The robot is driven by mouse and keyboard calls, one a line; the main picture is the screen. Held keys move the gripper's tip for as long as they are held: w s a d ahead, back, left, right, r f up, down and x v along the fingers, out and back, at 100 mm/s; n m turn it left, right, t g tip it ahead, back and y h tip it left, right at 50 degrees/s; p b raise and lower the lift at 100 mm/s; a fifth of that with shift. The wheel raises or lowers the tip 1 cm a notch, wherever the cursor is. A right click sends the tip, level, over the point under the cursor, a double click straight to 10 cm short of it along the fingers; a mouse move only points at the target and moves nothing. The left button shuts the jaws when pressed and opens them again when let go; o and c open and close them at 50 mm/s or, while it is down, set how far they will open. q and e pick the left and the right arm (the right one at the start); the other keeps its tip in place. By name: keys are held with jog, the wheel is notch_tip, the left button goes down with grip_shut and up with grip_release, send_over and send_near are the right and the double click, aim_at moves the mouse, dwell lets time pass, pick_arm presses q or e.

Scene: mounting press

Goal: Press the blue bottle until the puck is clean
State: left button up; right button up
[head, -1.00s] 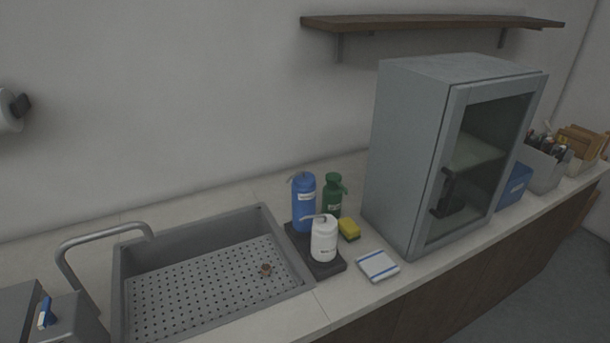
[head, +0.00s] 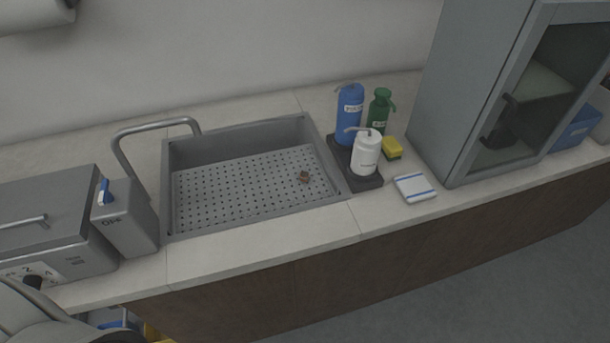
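The blue bottle (head: 349,113) stands upright on a dark tray (head: 366,183) to the right of the sink. A white pump bottle (head: 366,154) stands in front of it on the same tray, and a green bottle (head: 380,112) is behind to the right. The puck appears to be the small brownish round piece (head: 304,177) lying on the perforated floor of the sink (head: 250,226). It is too small to tell how clean it is. Neither of my grippers shows in the head view.
A yellow sponge (head: 392,150) and a folded white cloth with blue stripes (head: 414,187) lie right of the tray. A grey glass-door cabinet (head: 472,95) stands further right. A curved faucet (head: 155,126) and a grey machine (head: 50,225) are at left. The counter's front strip is clear.

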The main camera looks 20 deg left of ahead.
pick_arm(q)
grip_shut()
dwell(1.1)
